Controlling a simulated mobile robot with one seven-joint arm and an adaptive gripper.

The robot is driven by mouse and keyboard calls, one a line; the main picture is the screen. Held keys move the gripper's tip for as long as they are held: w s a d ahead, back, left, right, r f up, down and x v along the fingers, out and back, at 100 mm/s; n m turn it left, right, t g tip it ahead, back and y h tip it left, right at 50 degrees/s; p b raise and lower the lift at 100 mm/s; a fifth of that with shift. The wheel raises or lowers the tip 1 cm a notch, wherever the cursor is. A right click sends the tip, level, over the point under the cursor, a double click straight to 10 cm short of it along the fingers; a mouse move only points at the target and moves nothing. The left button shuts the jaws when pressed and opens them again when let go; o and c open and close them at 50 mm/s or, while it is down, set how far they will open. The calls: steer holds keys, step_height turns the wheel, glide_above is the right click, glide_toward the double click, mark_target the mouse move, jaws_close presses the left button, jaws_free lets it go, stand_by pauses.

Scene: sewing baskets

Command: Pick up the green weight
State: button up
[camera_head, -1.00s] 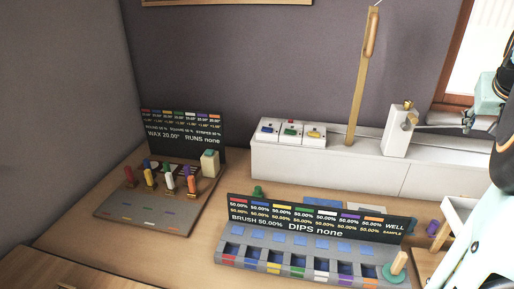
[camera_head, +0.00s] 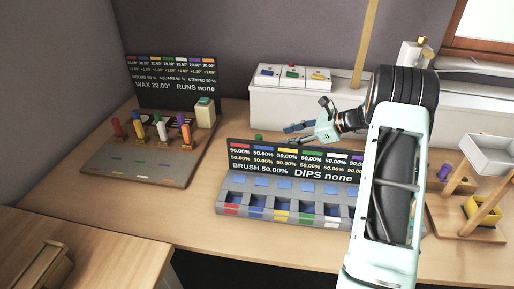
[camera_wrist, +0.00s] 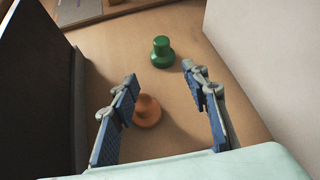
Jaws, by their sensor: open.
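The green weight (camera_wrist: 162,52) stands upright on the wooden table in the wrist view, just beyond my fingertips and between their lines. It has a wide round base and a knob on top. In the head view only a small part of the green weight (camera_head: 258,138) shows behind the black sign board. My gripper (camera_wrist: 160,76) is open and empty, with its two blue-padded fingers apart. In the head view my gripper (camera_head: 291,135) reaches in behind the board from the right, a little to the right of the green weight.
An orange weight (camera_wrist: 147,110) stands nearer, beside the left finger. The black DIPS board (camera_head: 290,165) and the white ledge (camera_head: 262,112) wall in a narrow strip of table. A wax board (camera_head: 130,165) with coloured pegs lies at left.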

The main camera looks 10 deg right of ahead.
mark_target(259, 139)
steer(key=shift+w+a+f+m+t+y, duration=0.2)
steer(key=shift+w+f+m+t+y, duration=0.1)
steer(key=shift+w+m, duration=0.2)
steer(key=shift+w+a+f+m+t+y, duration=0.2)
steer(key=shift+w+m+y, duration=0.15)
steer(key=shift+m, duration=0.25)
steer(key=b+x, duration=0.1)
steer(key=x, duration=0.4)
steer(key=shift+a, duration=0.15)
steer(key=b+x, duration=0.1)
steer(key=x, duration=0.4)
steer(key=shift+a+f, duration=0.2)
steer(key=shift+a, duration=0.05)
steer(key=shift+s+r, duration=0.1)
jaws_close()
